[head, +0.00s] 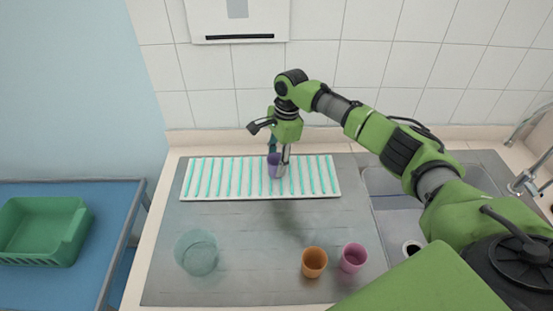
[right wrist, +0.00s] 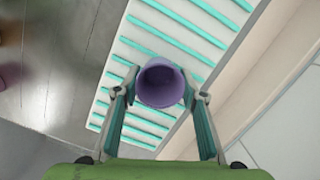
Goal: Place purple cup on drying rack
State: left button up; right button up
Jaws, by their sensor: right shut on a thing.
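The purple cup (head: 274,160) is held by my right gripper (head: 279,158) over the drying rack. In the right wrist view the cup (right wrist: 161,84) sits between the two fingertips (right wrist: 160,92), with its open mouth toward the camera. The drying rack (head: 210,198) is a white tray with teal ribs at the back of the steel counter. It also shows in the right wrist view (right wrist: 110,83). I cannot tell whether the cup's base touches the ribs. My left gripper is not in view.
A sink (head: 400,222) is at the right. A green bin (head: 42,230) is on the blue table at the left.

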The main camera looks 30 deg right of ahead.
jog(key=o, duration=1.1)
jog(key=shift+f, duration=0.15)
jog(key=shift+c, duration=0.2)
jog(key=shift+r, duration=0.4)
notch_tip(320, 180, up, 12)
jog(key=d+b, duration=0.1)
jog(key=b, duration=0.1)
jog(key=shift+d+f, duration=0.25)
jog(key=shift+d, duration=0.1)
jog(key=shift+s+f, duration=0.1)
